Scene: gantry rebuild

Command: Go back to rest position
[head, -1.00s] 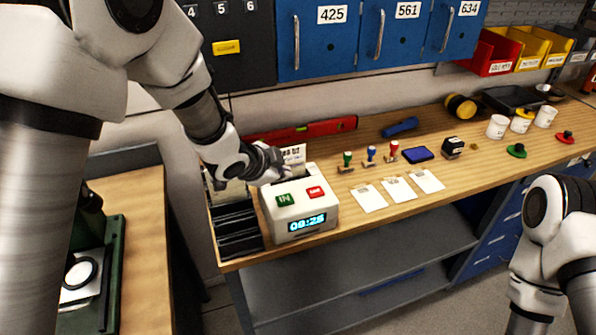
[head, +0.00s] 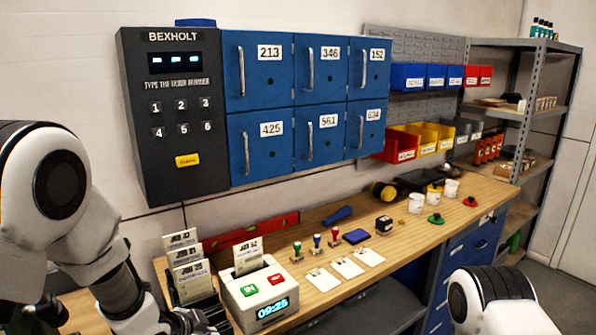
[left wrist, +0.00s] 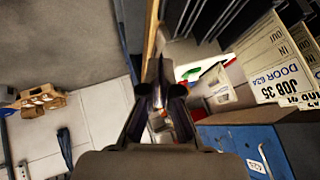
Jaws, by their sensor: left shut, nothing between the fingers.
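My left arm comes in from the left in the head view, bent downward. My left gripper (head: 188,322) is low at the bottom edge, close to the card rack and partly cut off. In the left wrist view the left gripper (left wrist: 161,92) has its fingers together with nothing held. My right arm shows only as a white link (head: 500,302) at the bottom right of the head view; its gripper is out of the picture.
A time clock (head: 256,296) with a card (head: 248,256) in its top stands on the wooden bench beside the card rack (head: 190,285). Stamps and white cards (head: 347,267) lie to the right. Blue lockers (head: 262,138) hang above.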

